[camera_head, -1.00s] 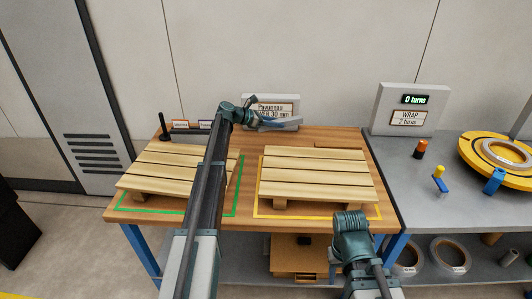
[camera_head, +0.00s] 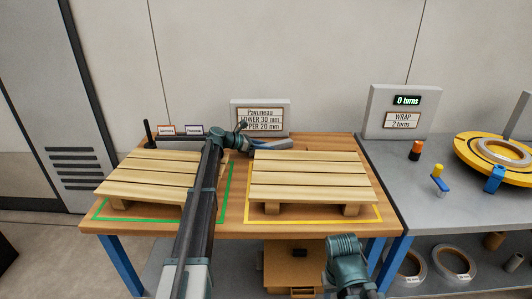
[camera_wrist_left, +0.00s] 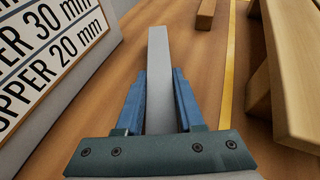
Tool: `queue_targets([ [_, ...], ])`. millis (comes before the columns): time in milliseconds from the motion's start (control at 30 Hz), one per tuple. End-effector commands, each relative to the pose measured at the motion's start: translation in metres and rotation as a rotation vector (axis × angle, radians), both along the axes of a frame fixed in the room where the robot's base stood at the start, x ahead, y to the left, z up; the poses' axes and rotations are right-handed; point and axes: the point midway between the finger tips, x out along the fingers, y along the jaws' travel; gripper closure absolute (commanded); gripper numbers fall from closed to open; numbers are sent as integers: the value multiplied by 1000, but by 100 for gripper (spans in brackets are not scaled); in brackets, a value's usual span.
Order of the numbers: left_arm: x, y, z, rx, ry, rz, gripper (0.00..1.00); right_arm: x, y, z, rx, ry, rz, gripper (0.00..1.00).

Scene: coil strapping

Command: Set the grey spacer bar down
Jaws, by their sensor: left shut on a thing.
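My left gripper (camera_head: 262,143) is shut on the grey spacer bar (camera_wrist_left: 158,75), which lies between its two blue fingers in the left wrist view. The bar points away from the gripper, low over the wooden tabletop (camera_wrist_left: 185,50). In the head view the gripper and bar (camera_head: 283,143) are behind the right pallet (camera_head: 312,178), in front of the sign (camera_head: 262,118). I cannot tell whether the bar touches the table. My right arm shows at the bottom, but its gripper is not visible.
The left pallet (camera_head: 150,180) stands in a green outline, the right pallet in a yellow one. A small wooden block (camera_wrist_left: 206,14) lies ahead on the table. A grey bench (camera_head: 425,180) with a yellow turntable (camera_head: 470,155) is at the right.

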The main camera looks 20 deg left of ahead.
Motion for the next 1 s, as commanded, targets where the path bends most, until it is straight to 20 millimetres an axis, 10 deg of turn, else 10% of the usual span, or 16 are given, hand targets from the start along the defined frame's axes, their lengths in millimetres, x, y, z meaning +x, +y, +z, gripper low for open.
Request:
queue_targets([
  [367, 0, 0, -4, -1, -1, 0, 100, 0, 0, -5, 0, 0, 0, 50],
  [400, 0, 0, -4, 0, 0, 0, 59, 0, 0, -4, 0, 0, 0, 50],
  [567, 0, 0, -3, 0, 0, 0, 33, 0, 0, -3, 0, 0, 0, 50],
  [1000, -7, 9, 7, 0, 0, 2, 33, 0, 0, 7, 0, 0, 0, 50],
])
